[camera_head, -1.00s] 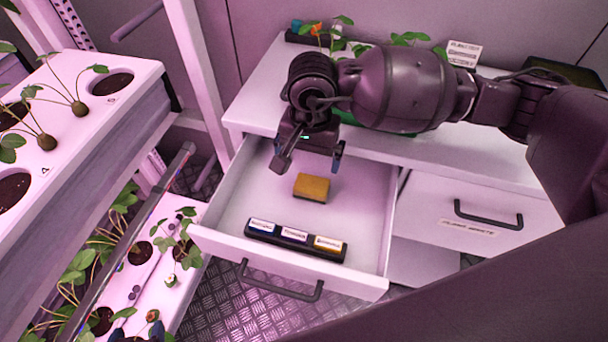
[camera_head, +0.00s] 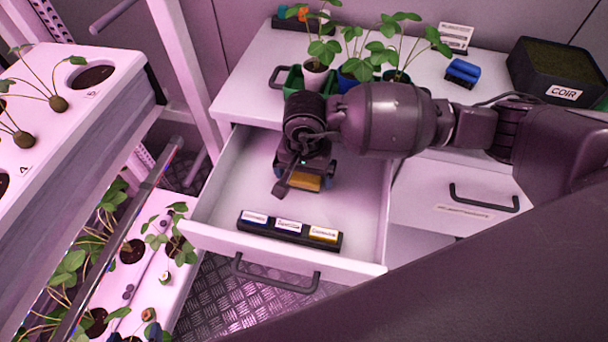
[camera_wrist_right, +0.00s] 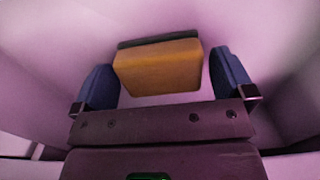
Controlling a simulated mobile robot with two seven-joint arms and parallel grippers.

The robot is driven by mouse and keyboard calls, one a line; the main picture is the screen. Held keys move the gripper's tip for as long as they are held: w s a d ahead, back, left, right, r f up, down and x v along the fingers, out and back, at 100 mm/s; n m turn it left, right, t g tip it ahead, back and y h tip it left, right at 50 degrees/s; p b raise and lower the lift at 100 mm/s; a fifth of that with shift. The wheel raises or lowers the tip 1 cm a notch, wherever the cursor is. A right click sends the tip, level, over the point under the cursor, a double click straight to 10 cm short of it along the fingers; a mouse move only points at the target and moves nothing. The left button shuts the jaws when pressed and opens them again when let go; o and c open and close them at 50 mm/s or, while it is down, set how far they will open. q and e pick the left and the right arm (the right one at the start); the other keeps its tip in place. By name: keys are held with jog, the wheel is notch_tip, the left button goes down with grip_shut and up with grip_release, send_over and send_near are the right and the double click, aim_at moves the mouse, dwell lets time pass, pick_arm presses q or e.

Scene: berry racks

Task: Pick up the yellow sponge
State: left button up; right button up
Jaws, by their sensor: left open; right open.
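The yellow sponge (camera_head: 306,183) lies in the open drawer (camera_head: 355,215), partly hidden under my right gripper (camera_head: 307,174) in the head view. In the right wrist view, the sponge (camera_wrist_right: 158,70) has a dark layer along its far edge. It sits between the two blue fingers of my right gripper (camera_wrist_right: 163,84), with a gap on each side. The right gripper is open and holds nothing. My left gripper (camera_head: 135,337) shows only its blue fingertips at the bottom left edge of the head view, apart and far from the sponge.
A black holder (camera_head: 290,231) with labelled blocks lies near the drawer's front. Potted plants (camera_head: 316,75), a blue item (camera_head: 462,71) and a coir box (camera_head: 560,68) stand on the counter behind. A plant rack (camera_head: 70,170) is at left.

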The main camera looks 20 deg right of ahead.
jog(key=shift+f, duration=0.4)
pick_arm(q)
jog(key=shift+w+d, duration=0.1)
jog(key=shift+w, duration=0.1)
pick_arm(e)
jog(key=c, duration=0.8)
pick_arm(q)
jog(key=shift+s, duration=0.1)
pick_arm(e)
jog(key=shift+r, duration=0.1)
pick_arm(q)
jog(key=shift+s+a+r+p, duration=0.2)
jog(key=shift+r+p, duration=0.55)
jog(key=shift+p, duration=0.45)
pick_arm(e)
notch_tip(320, 180, up, 20)
